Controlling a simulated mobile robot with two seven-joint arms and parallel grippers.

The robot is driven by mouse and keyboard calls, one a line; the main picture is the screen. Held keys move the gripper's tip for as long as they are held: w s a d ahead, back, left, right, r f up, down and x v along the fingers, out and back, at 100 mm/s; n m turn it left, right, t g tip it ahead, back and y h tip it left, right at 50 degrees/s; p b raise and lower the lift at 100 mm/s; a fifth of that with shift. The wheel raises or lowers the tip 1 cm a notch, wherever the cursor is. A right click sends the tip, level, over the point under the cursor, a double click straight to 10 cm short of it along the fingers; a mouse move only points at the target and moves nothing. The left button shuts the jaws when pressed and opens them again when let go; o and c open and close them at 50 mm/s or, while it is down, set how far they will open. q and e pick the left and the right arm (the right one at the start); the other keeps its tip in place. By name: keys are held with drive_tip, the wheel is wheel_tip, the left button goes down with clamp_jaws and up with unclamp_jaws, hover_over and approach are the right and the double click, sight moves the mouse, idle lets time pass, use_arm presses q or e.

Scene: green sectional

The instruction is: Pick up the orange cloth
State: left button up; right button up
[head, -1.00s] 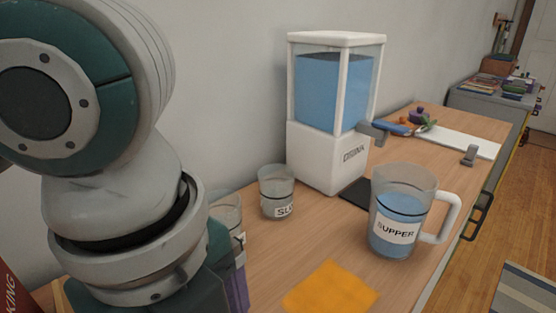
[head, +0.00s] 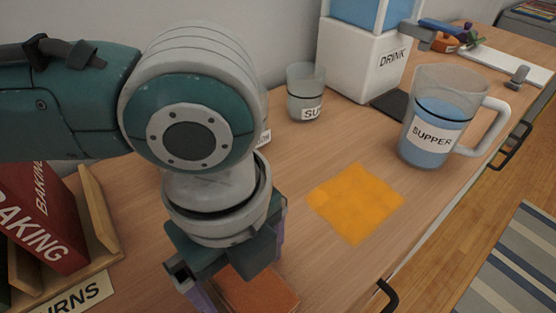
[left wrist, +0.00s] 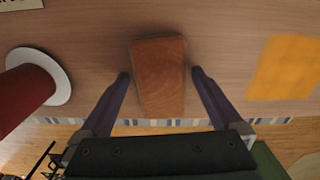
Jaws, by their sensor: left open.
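The orange cloth (head: 355,202) lies flat on the wooden counter, left of and nearer than the jug. In the left wrist view the cloth (left wrist: 285,68) is at the right edge, outside my fingers. My left gripper (left wrist: 160,75) is open and points down at the counter. A reddish-brown block (left wrist: 160,92) shows between its fingers, with gaps on both sides. I cannot tell how high the fingers are above the counter. In the head view the block (head: 262,292) is partly hidden by my left gripper (head: 238,268). My right gripper is not in view.
A jug marked SUPPER (head: 432,125) holds blue liquid behind the cloth. A glass (head: 305,92) and a drink dispenser (head: 365,62) stand at the back. Red books (head: 40,215) sit in a wooden rack at left. A red object (left wrist: 25,95) stands on a white disc (left wrist: 61,75).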

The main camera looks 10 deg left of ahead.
use_arm(q)
drive_tip(key=c, duration=1.2)
drive_tip(key=shift+r, duration=0.1)
wheel_tip(320, 180, up, 20)
drive_tip(key=p, duration=0.5)
